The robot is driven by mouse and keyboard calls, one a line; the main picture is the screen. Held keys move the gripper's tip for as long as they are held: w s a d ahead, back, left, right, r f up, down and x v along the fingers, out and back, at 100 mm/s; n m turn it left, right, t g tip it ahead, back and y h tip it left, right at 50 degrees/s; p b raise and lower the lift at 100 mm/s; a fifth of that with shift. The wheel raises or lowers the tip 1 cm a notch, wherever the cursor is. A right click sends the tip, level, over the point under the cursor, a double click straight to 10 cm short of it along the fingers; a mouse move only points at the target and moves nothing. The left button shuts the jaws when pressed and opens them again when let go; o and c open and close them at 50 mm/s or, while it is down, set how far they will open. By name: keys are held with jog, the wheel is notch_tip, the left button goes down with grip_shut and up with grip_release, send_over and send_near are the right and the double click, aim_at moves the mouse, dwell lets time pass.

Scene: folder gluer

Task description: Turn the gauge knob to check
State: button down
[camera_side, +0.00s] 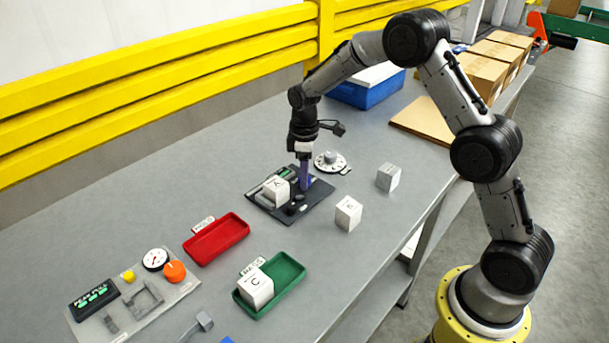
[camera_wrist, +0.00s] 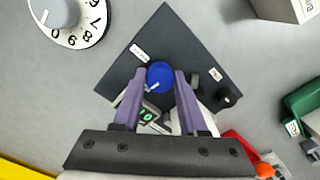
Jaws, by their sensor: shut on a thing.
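A dark board (camera_side: 314,203) lies mid-table, with a small green readout and a block marked A (camera_side: 275,191) on it. My gripper (camera_side: 305,186) points down over this board. In the wrist view its two purple fingers (camera_wrist: 159,80) are closed on the sides of a round blue knob (camera_wrist: 160,76) on the board. The fingers hide this knob in the side view. A separate grey panel (camera_side: 165,293) at the lower left carries a round white gauge (camera_side: 155,259) and an orange knob (camera_side: 175,272). My gripper is well away from that panel.
A white numbered dial (camera_side: 330,162) sits just behind the board. Two loose blocks (camera_side: 348,213) (camera_side: 388,177) stand to its right. A red tray (camera_side: 217,239) and a green tray (camera_side: 289,273) holding block C (camera_side: 256,288) are nearer. A yellow rail (camera_side: 160,86) runs behind.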

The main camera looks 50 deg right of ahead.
jog(key=m, duration=0.8)
jog(key=shift+m, duration=0.4)
jog(key=m, duration=0.4)
jog(key=shift+r+m, duration=0.1)
jog(key=shift+m, duration=1.7)
jog(key=shift+c, duration=2.2)
grip_release()
notch_tip(320, 180, up, 14)
